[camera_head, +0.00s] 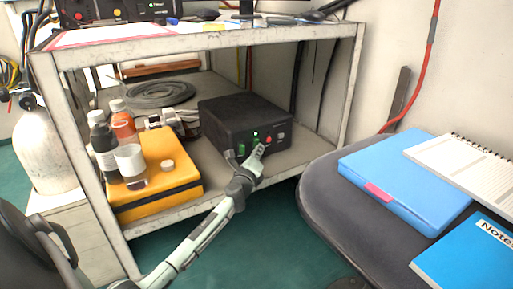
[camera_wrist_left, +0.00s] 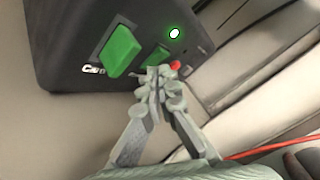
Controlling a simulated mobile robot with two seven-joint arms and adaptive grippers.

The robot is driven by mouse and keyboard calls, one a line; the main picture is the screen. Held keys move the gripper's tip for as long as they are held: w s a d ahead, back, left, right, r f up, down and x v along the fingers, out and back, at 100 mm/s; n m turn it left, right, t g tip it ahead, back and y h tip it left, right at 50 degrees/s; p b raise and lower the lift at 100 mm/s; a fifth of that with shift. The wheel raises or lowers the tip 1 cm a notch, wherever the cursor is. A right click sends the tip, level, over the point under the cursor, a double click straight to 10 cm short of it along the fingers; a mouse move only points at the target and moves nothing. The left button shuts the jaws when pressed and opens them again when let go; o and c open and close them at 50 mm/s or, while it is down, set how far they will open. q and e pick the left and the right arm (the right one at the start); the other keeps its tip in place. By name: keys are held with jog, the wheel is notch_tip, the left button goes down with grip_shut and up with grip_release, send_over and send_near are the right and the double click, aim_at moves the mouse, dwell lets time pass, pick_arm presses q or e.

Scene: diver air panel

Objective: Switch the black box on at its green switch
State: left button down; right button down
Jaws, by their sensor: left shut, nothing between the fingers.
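The black box (camera_head: 240,118) stands on the lower shelf, its front panel facing me. In the left wrist view the box (camera_wrist_left: 75,35) fills the upper left, with a large green switch (camera_wrist_left: 120,52), a smaller green control (camera_wrist_left: 155,57), a lit green lamp (camera_wrist_left: 174,33) and a red button (camera_wrist_left: 175,65). The lamp also glows in the head view. My left gripper (camera_head: 259,150) is shut and empty. Its fingertips (camera_wrist_left: 160,76) are right at the panel, just below the smaller green control and beside the red button; I cannot tell whether they touch. My right gripper is not in view.
A yellow case (camera_head: 185,186) with bottles (camera_head: 103,140) on it lies left on the shelf (camera_head: 205,163), with a coiled hose (camera_head: 160,94) behind. The frame's post (camera_head: 95,190) is at the left. A dark seat (camera_head: 320,195) bears a blue folder (camera_head: 400,175) and notebooks.

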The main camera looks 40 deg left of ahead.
pick_arm(q)
jog(key=shift+d, duration=0.1)
jog(key=shift+s+d, duration=0.3)
jog(key=shift+d, duration=0.3)
jog(key=shift+r, duration=0.1)
jog(key=shift+s+d+r+p, duration=0.1)
jog(key=shift+s+d+p, duration=0.2)
jog(key=shift+d, duration=0.45)
jog(key=shift+s+d+r+p, duration=0.1)
jog(key=shift+s+d+p, duration=0.2)
jog(key=shift+d, duration=0.5)
jog(key=shift+s+d+r+p, duration=0.1)
jog(key=shift+s+d+p, duration=0.2)
jog(key=shift+d, duration=0.45)
